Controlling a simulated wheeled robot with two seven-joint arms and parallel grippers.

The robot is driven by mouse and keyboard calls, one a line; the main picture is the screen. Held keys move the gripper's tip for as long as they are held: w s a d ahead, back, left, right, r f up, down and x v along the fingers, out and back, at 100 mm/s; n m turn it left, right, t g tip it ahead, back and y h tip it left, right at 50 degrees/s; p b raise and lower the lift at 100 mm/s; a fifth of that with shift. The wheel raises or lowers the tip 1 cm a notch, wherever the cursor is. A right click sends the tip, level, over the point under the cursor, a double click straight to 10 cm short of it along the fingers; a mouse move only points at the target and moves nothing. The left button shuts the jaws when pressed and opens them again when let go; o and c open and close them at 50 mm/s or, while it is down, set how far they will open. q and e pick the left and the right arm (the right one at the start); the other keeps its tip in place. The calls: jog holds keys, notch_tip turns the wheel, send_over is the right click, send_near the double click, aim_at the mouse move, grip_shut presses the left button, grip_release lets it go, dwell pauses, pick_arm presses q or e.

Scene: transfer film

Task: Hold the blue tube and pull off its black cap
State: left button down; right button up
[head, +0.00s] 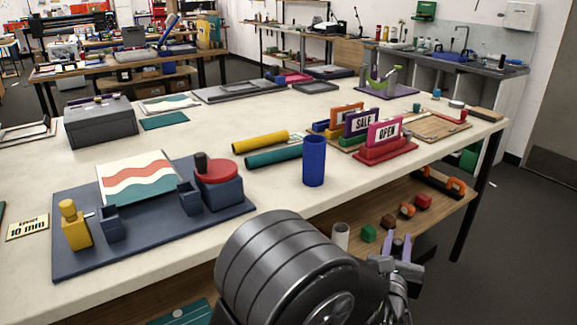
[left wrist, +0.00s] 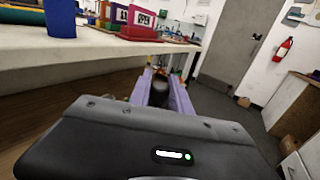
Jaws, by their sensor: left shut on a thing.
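The blue tube (head: 314,161) stands upright near the table's front edge, with no black cap visible on its top. Its lower part also shows at the upper left of the left wrist view (left wrist: 60,18). My left gripper (head: 398,245) is beyond the front edge, right of the tube and apart from it. In the left wrist view its purple fingers (left wrist: 163,78) are shut on a dark round piece, which looks like the black cap (left wrist: 158,92). My right gripper is out of view.
A teal tube (head: 273,157) and a yellow tube (head: 260,141) lie behind the blue tube. Sign stands (head: 385,141) are at its right. A dark blue fixture board (head: 150,245) fills the table's left front. A wooden shelf (head: 440,205) under the table holds small blocks.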

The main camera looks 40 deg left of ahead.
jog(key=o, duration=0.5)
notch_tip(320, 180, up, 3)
jog(key=p, duration=0.2)
jog(key=shift+p, duration=0.4)
pick_arm(q)
jog(key=w+a+r+n+g+y+p, duration=0.1)
jog(key=a+r+n+g+y, duration=0.4)
jog(key=a+r, duration=0.6)
jog(key=w+a+r+n+g+y+p, duration=0.1)
jog(key=a+r+n+g+y+p, duration=0.1)
jog(key=a+r+n+g+y, duration=0.4)
jog(key=a+r+g, duration=0.1)
jog(key=a+r, duration=0.4)
jog(key=a, duration=0.8)
jog(key=shift+a+r+y, duration=0.15)
jog(key=shift+a+y, duration=0.05)
jog(key=shift+y, duration=0.1)
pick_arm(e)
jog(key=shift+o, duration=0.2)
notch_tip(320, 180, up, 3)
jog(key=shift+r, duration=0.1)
